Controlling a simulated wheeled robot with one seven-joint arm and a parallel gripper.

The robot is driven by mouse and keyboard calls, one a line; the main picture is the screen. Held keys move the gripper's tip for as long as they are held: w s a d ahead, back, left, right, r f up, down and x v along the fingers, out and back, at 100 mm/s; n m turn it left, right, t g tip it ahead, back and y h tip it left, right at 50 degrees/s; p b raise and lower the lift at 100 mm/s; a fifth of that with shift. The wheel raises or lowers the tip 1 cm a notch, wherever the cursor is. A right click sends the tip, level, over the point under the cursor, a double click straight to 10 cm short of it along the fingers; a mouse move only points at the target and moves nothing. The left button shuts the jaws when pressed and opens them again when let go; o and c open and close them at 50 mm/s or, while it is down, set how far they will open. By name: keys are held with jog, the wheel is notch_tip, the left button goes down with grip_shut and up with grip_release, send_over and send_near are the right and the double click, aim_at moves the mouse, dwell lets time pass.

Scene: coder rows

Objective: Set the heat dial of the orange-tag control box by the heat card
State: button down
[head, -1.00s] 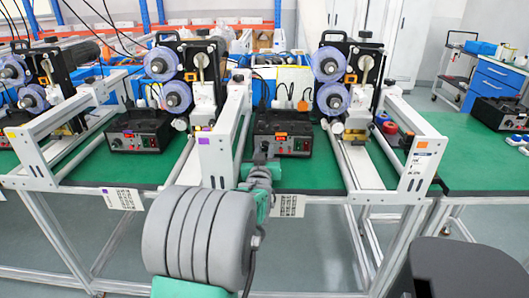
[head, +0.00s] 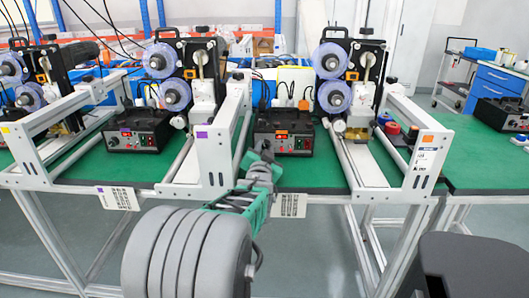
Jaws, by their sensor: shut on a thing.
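The orange-tag control box (head: 296,142) is black and sits on the green bench top, right of centre. It has an orange tag (head: 282,132) and a small red display on its front. My gripper (head: 265,152) is at the left part of its front panel, shut on what appears to be the heat dial. The dial is hidden behind the gripper, so its setting cannot be read. A white card (head: 291,205) hangs at the bench's front edge below this box. Another white card (head: 118,198) hangs further left. Their print is too small to read.
A similar box with a purple tag (head: 139,138) stands to the left. White frame rails (head: 219,150) with a purple tag and an orange-tagged frame (head: 425,155) flank the orange-tag box. Coder machines with blue reels (head: 334,96) stand behind. Another black box (head: 500,114) is far right.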

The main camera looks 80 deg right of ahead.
dwell(0.3)
jog(key=c, duration=1.4)
grip_release()
